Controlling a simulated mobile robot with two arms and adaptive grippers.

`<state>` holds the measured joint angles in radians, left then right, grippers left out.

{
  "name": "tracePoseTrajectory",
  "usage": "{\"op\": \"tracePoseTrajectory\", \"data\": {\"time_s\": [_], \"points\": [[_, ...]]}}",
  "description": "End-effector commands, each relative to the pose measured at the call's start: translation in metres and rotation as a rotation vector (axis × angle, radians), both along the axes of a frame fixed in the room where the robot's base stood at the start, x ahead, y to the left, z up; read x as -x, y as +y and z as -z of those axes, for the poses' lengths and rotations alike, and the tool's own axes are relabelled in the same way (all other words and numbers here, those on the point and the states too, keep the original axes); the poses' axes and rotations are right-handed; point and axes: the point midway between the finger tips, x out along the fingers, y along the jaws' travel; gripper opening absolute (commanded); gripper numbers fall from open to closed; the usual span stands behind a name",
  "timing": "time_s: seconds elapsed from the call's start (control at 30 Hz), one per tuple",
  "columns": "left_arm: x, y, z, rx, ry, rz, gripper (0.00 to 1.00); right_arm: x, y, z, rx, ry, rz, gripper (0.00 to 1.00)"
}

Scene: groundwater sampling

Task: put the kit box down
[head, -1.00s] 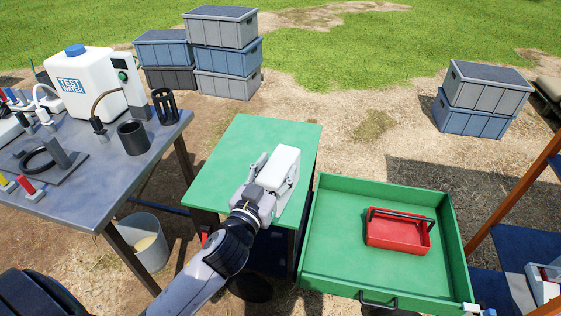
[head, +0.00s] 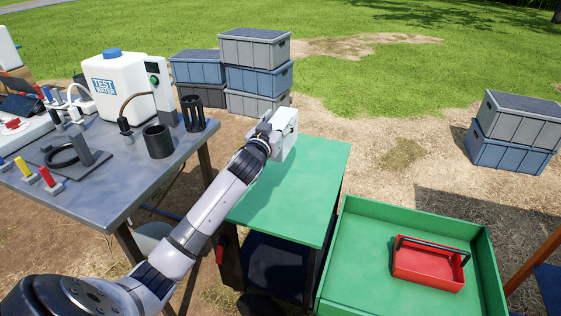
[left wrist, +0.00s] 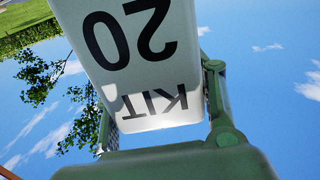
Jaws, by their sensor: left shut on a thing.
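The white kit box (head: 287,132) is held by my left gripper (head: 272,128), whose arm reaches in from the bottom left. In the head view the box appears at the far left corner of the green cart top (head: 290,190), in the air. In the left wrist view the kit box (left wrist: 140,50) fills the upper middle, with "KIT" and "20" upside down on it. A gripper finger (left wrist: 218,100) shows along its right side, and sky lies behind. My left gripper is shut on the box. My right gripper is not in view.
A metal table (head: 110,190) on the left bears a white water tank (head: 122,90), a dark cup (head: 158,141) and a black slotted holder (head: 194,113). A green tray (head: 350,270) on the right holds a red caddy (head: 428,265). The green cart top is bare.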

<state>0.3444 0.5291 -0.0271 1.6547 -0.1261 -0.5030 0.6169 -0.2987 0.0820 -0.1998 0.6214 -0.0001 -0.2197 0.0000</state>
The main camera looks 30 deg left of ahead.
Motion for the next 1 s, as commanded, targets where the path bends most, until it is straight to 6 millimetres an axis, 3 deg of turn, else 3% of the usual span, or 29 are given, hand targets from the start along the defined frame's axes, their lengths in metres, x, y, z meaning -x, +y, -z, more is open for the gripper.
{"op": "tracePoseTrajectory", "data": {"time_s": [0.1,0.3,0.47,0.7,1.0], "points": [[0.0,-0.001,0.036,0.003,0.002,0.0,0.07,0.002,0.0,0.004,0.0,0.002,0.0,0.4],[0.0,-0.001,0.072,0.001,-0.001,0.001,0.07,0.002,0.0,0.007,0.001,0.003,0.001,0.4],[0.0,-0.001,0.084,0.0,-0.003,0.001,0.07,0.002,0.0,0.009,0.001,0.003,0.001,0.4],[0.0,-0.001,0.118,0.001,-0.002,0.0,0.07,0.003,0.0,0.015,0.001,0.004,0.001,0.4],[0.0,-0.001,0.122,-0.001,-0.004,0.002,0.07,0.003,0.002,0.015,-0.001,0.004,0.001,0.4]]}}
